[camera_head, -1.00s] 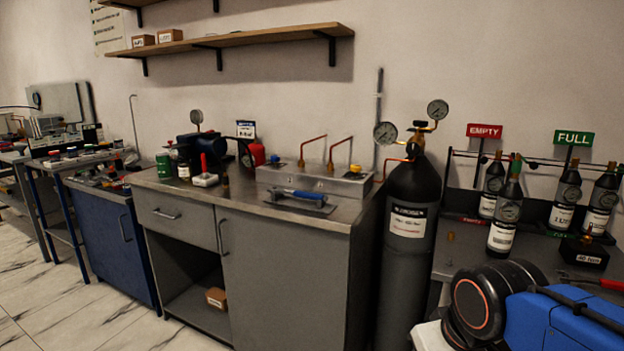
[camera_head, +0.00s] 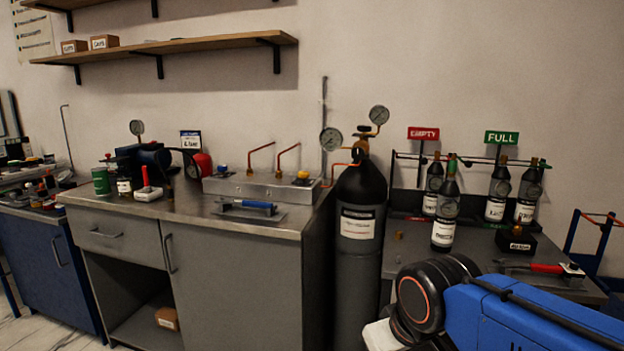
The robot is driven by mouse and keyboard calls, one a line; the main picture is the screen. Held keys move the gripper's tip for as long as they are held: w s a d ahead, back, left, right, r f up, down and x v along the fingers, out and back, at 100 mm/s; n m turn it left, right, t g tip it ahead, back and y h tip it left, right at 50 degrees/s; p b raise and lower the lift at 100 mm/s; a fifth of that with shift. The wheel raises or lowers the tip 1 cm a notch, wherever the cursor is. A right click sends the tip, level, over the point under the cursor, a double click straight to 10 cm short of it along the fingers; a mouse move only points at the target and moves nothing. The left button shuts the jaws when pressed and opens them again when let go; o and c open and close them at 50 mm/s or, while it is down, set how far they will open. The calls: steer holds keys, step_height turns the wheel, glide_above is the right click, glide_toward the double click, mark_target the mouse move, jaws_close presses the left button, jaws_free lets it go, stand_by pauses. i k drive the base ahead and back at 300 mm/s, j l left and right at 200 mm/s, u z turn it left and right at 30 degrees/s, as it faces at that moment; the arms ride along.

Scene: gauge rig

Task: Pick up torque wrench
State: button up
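A tool with a red handle and a dark metal shaft (camera_head: 545,268) lies flat on the right-hand bench; it looks like the torque wrench. Its right end is by a small block near the bench's right side. A small black block with a white label (camera_head: 515,243) stands just behind it. My arm's dark round joint and blue link fill the lower right, in front of the bench. My gripper is not in view.
A tall dark gas cylinder (camera_head: 358,262) stands between the grey cabinet bench (camera_head: 240,290) and the right bench (camera_head: 470,262). Several bottles stand below the EMPTY sign (camera_head: 423,134) and FULL sign (camera_head: 501,137). A blue-handled tool (camera_head: 248,207) lies on the cabinet bench.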

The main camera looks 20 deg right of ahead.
mark_target(564, 269)
steer(key=z, duration=1.7)
